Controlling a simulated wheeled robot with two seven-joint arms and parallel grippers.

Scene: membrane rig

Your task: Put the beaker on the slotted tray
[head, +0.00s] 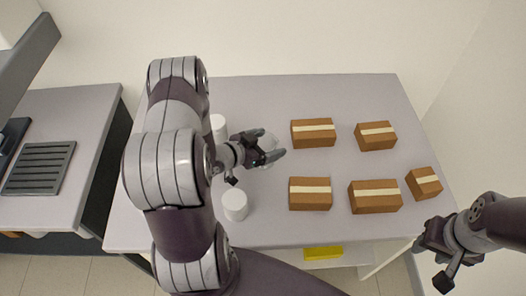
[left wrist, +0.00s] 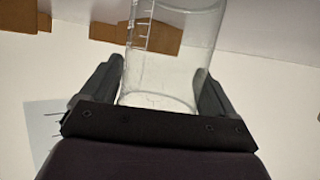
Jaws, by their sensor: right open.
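The clear glass beaker (head: 270,141) is at the middle of the main table, partly hidden by my left gripper (head: 268,149). In the left wrist view the beaker (left wrist: 165,55), with white graduation marks, sits between the two fingers (left wrist: 160,88), which meet its sides. My left gripper is shut on it. Whether its base touches the table is hard to tell. The dark grey slotted tray (head: 40,167) lies on the side table at the left, with nothing on it. My right gripper (head: 430,246) is open and empty, off the main table's front right corner.
Several brown boxes, such as one box (head: 313,132), stand on the right half of the main table (head: 350,92). White cylinders (head: 235,204) and (head: 218,127) stand near my left arm. A gap separates the tables.

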